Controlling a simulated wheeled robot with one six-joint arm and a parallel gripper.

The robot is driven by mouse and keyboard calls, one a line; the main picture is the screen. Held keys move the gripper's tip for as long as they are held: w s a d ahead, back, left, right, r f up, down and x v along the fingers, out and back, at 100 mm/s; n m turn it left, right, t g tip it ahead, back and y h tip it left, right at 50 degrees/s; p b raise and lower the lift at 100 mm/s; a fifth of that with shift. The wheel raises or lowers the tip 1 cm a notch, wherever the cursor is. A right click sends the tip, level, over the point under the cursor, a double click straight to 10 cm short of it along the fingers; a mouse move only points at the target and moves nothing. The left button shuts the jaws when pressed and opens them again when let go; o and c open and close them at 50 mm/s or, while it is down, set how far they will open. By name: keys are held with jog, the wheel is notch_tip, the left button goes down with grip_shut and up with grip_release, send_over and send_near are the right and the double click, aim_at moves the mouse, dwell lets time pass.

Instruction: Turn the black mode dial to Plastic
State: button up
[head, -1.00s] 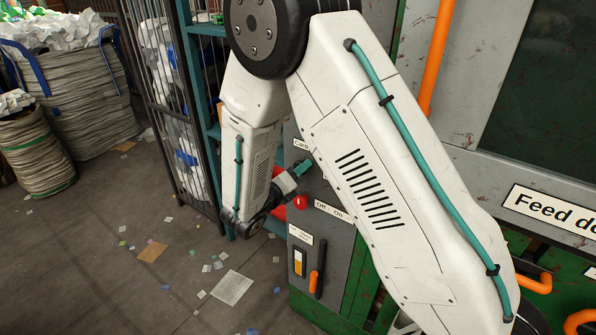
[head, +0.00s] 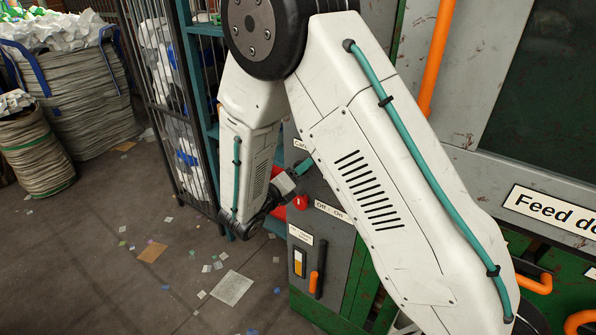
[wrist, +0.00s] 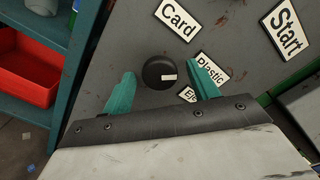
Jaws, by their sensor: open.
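The round black mode dial (wrist: 159,72) is on the grey panel in the wrist view. Its white mark is on its right side, slightly low, facing roughly toward the Plastic label (wrist: 212,69). The Card label (wrist: 177,19) is above it; a third label (wrist: 188,94) is mostly hidden by a finger. My gripper (wrist: 160,76) is open, with one teal finger left of the dial and one right, the right one overlapping the Plastic label. I see a gap on both sides and cannot tell the depth. In the head view my gripper (head: 303,168) is at the panel; the dial is hidden.
A Start label (wrist: 286,28) is at the right of the panel. A red bin (wrist: 28,75) sits on the teal shelf at left. Below the dial, the head view shows a red button (head: 300,202) and an orange-handled lever (head: 316,275).

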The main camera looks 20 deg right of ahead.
jog(key=v, duration=0.7)
jog(key=shift+s+a, duration=0.1)
jog(key=shift+a, duration=0.05)
jog(key=s+d+r+m+g+y, duration=0.2)
jog(key=s+d+m+g, duration=0.3)
jog(key=s+m, duration=0.4)
jog(key=s+d+r+m+g+y, duration=0.2)
jog(key=s+d+r+m+g, duration=0.1)
jog(key=s+m+g, duration=0.65)
jog(key=s+d+r+m+t+y, duration=0.1)
jog(key=s+r+m+t+y, duration=0.5)
jog(key=s+r+m+y, duration=0.5)
jog(key=r+m, duration=0.1)
jog(key=m, duration=0.4)
jog(key=shift+d, duration=0.2)
jog(key=shift+s, duration=0.1)
